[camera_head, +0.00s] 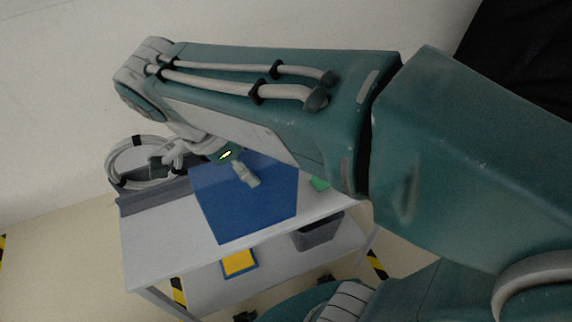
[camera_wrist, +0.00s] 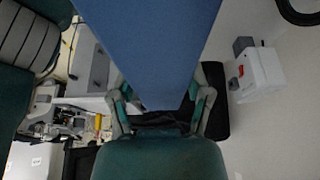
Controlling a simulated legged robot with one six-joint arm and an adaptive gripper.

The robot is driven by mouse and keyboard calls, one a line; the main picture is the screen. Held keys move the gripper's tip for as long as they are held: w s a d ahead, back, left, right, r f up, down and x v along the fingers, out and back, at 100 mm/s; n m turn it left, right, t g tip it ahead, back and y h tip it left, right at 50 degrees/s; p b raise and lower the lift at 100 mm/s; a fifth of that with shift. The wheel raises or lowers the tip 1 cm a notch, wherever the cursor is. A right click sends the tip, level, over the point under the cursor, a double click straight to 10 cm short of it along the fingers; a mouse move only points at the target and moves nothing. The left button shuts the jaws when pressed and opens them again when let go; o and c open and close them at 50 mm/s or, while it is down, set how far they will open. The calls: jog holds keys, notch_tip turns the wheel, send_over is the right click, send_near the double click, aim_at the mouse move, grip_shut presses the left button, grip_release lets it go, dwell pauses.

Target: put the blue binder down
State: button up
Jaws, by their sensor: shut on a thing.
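The blue binder (camera_head: 240,205) is a large flat blue panel above or against the top of a light grey cart (camera_head: 150,245) in the head view. Whether it touches the cart top I cannot tell. In the wrist view the binder (camera_wrist: 150,50) fills the upper middle and its lower edge sits between the fingers. My gripper (camera_wrist: 158,108) is shut on the binder. In the head view my gripper is partly hidden by my own arm at the binder's upper edge.
A coiled grey hose (camera_head: 125,165) lies at the cart's back left. A green item (camera_head: 320,184) is right of the binder. A grey bin (camera_head: 320,234) and a yellow-and-blue item (camera_head: 239,263) are on the lower shelf. The cart top's front left is bare.

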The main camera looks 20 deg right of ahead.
jog(key=w+d+f, duration=0.7)
jog(key=w+f, duration=0.3)
jog(key=f, duration=0.2)
jog(key=shift+w+f, duration=0.2)
jog(key=shift+w, duration=0.1)
jog(key=shift+d+f, duration=0.1)
jog(key=o, duration=1.3)
jog(key=shift+o, duration=0.2)
